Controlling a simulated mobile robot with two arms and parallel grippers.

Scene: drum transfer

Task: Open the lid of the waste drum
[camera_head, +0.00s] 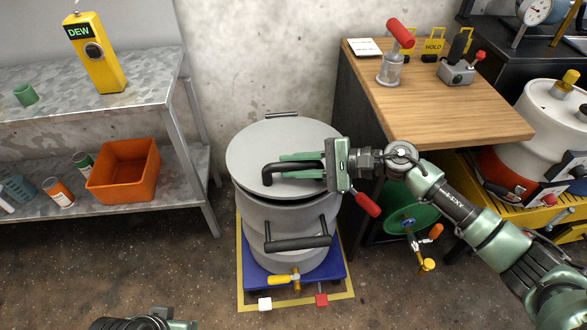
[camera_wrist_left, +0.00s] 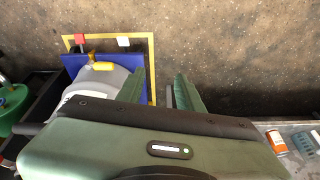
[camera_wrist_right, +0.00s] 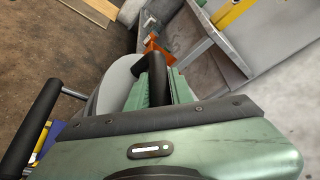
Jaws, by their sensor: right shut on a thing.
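The waste drum (camera_head: 265,208) is a grey cylinder with a black front handle (camera_head: 298,243), standing on a blue base. Its round grey lid (camera_head: 262,139) is on top, with a dark gap beneath its front edge. My right gripper (camera_head: 286,167) is shut on the black lid handle (camera_head: 268,174); the handle also shows between its fingers in the right wrist view (camera_wrist_right: 155,78). My left gripper (camera_wrist_left: 168,92) is away from the drum, low at the front left, with its fingers apart and empty. Only a bit of its arm shows in the head view.
A metal shelf (camera_head: 140,95) stands at left with an orange bin (camera_head: 125,170). A wooden-topped bench (camera_head: 440,100) is close at right. A red lever (camera_head: 367,204) sits beside the drum, and a green round object (camera_head: 405,212) is under the bench. The wall is behind; the floor at front left is clear.

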